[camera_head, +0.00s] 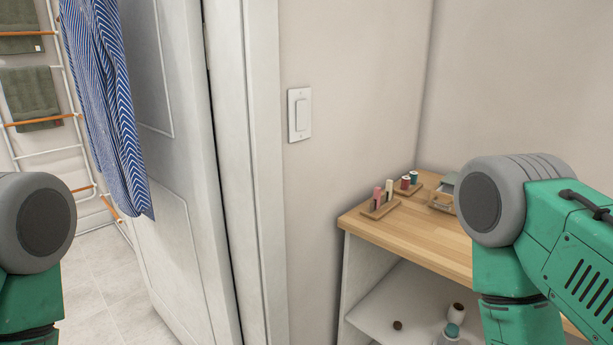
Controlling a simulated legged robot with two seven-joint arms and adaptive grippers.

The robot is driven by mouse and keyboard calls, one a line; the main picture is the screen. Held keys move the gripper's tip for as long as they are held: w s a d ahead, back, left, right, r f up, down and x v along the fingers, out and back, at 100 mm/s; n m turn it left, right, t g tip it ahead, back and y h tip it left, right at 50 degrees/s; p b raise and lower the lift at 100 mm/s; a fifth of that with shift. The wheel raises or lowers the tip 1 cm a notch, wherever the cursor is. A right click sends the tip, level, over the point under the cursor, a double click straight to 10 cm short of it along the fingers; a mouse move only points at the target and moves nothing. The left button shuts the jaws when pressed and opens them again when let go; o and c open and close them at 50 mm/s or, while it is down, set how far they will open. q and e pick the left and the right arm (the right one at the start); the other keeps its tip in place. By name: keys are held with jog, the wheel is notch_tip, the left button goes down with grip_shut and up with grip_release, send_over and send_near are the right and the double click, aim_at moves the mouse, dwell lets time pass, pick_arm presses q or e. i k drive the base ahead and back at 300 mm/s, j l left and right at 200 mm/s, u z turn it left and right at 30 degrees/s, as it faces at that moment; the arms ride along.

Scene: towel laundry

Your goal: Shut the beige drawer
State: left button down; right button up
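No beige drawer can be made out in the head view. A wooden-topped desk (404,235) stands at the right, with an open white shelf (374,307) beneath it. My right arm covers part of the desk. My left arm is at the left edge and my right arm is at the right. Neither gripper is in the picture.
On the desk are small wooden trays with spools (405,183) and pink and pale items (378,197). A white door (165,190) with a striped blue garment (108,110) is at the left. A towel rack (45,123) stands behind. Tiled floor (100,285) shows at lower left.

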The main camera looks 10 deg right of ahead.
aim_at(442, 199)
jog(key=z, duration=1.15)
